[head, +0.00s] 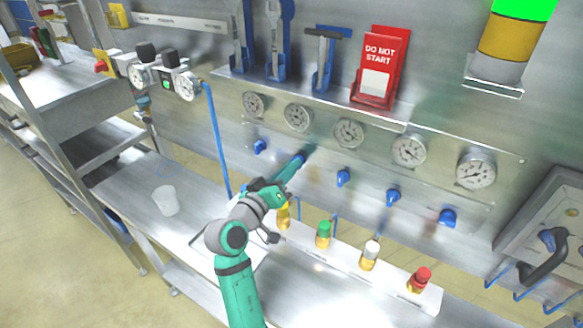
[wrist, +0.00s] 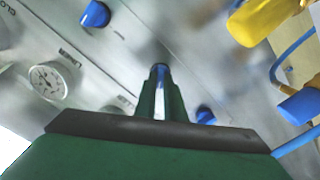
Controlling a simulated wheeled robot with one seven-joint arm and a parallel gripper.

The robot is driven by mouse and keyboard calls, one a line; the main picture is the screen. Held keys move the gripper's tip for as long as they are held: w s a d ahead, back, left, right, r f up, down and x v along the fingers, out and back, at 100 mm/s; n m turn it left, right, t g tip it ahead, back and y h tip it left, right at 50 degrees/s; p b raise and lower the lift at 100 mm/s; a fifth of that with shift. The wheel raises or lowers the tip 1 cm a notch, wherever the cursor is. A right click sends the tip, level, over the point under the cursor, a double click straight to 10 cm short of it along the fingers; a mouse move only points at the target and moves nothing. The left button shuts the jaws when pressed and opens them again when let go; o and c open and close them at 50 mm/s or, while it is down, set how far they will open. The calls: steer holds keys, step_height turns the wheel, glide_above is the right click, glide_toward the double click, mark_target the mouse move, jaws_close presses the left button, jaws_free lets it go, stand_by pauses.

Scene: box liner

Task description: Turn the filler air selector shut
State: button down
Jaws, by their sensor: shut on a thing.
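A row of several blue selector knobs sits on the steel wall panel (head: 375,168) below the gauges. My gripper (head: 301,158) reaches up to the second knob from the left and is shut on it. In the wrist view my gripper's fingers (wrist: 160,80) close around something blue, mostly hidden between them. I cannot tell which way this knob points. The neighbouring knobs show free: the leftmost knob (head: 260,147), the middle one (head: 343,177), another (head: 393,196) and the rightmost (head: 447,217). The knob labels are too small or blurred to read.
Several round gauges (head: 349,132) sit above the knobs. A shelf holds tools and a red "DO NOT START" holder (head: 380,68). Below, a white block (head: 340,270) carries coloured fittings close to my arm. A white cup (head: 166,199) stands on the bench at left.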

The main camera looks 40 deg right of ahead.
steer(key=n, duration=1)
steer(key=shift+w+a+f+n, duration=0.1)
steer(key=shift+w+f+n, duration=0.1)
steer(key=shift+n, duration=0.1)
steer(key=shift+s, duration=0.1)
stand_by(0.3)
steer(key=c, duration=1.8)
jaws_free()
steer(key=shift+c, duration=0.2)
steer(key=v, duration=1.1)
